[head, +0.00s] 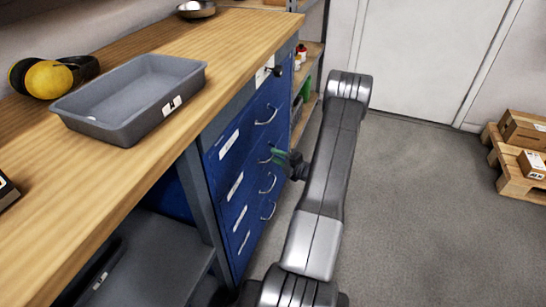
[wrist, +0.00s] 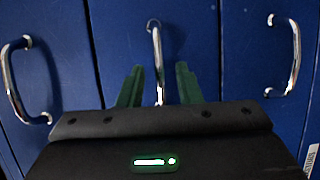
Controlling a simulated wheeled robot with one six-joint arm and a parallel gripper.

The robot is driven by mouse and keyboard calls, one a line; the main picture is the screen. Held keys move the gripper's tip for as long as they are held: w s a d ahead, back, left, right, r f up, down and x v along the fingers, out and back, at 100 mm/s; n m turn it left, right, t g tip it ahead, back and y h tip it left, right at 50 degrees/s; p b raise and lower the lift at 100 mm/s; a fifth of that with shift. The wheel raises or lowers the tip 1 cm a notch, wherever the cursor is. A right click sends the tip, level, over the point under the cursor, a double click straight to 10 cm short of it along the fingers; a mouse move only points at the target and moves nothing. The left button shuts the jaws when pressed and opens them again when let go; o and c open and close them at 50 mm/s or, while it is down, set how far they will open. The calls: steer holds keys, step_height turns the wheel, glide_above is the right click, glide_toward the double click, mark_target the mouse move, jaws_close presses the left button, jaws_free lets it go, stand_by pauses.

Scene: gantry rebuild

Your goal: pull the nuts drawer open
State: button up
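A blue drawer cabinet (head: 228,180) with a stack of drawers, metal bow handles and white labels stands under the workbench. The labels are too small to read, so I cannot tell which drawer is the nuts drawer. All drawer fronts look shut. My gripper (head: 278,156) is at the second drawer from the top. In the wrist view my gripper (wrist: 159,68) has its two green fingers apart, one on each side of a handle (wrist: 157,45). Gaps show between handle and fingers. The handle's lower end is hidden behind my gripper body.
Neighbouring handles show at left (wrist: 22,85) and right (wrist: 287,55) in the wrist view. A grey tray (head: 130,95) and yellow ear defenders (head: 48,79) lie on the wooden bench top (head: 235,45). The floor (head: 420,210) to the right is clear up to a pallet (head: 510,165) with boxes.

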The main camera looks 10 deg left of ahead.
steer(key=shift+x, duration=1.25)
jaws_close()
steer(key=shift+d, duration=0.1)
steer(key=s+d, duration=0.3)
steer(key=d, duration=1.2)
steer(key=s+d, duration=0.3)
steer(key=d, duration=1.3)
steer(key=shift+p, duration=0.4)
jaws_free()
